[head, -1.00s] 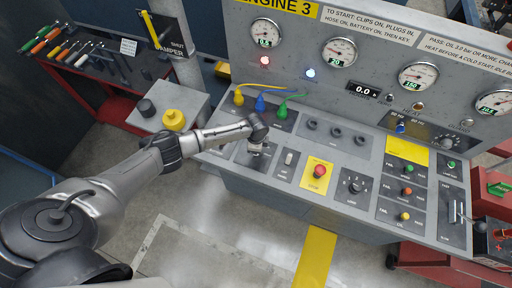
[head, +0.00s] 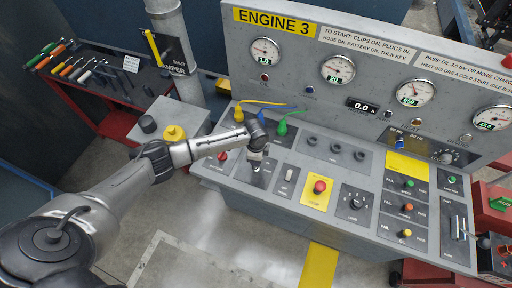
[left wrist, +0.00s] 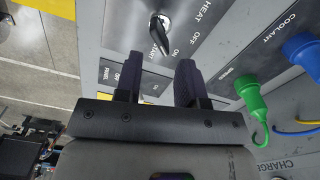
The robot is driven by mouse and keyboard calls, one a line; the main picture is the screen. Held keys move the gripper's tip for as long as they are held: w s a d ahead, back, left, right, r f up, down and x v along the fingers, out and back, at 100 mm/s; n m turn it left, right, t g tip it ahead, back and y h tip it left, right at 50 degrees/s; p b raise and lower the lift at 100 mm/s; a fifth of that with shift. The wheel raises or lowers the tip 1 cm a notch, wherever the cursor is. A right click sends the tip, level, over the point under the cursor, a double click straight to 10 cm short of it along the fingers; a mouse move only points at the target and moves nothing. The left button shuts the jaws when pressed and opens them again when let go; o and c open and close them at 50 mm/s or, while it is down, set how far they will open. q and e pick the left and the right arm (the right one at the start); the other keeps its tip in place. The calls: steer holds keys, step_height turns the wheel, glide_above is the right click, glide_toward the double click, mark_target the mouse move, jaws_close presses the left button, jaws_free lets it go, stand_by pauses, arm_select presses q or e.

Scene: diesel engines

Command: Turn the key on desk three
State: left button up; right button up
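The desk under the ENGINE 3 sign (head: 274,22) is a grey sloped console (head: 240,190). In the left wrist view the key (left wrist: 158,32) is a black handle in a round metal switch on a dark plate marked OFF, ON, HEAT and START. Its exact setting is hard to read. My left gripper (left wrist: 160,62) is open, its two dark fingers apart, with the key just beyond the fingertips; I see no contact. In the head view my left gripper (head: 256,156) is over the console's left part and hides the key. My right gripper is not in view.
Yellow, blue and green plugs (head: 282,128) stand just behind my left gripper. A red stop button (head: 320,187) on a yellow plate and a rotary knob (head: 356,203) are to its right.

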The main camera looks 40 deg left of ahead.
arm_select(q)
step_height(320, 180, up, 8)
stand_by(0.4)
stand_by(0.4)
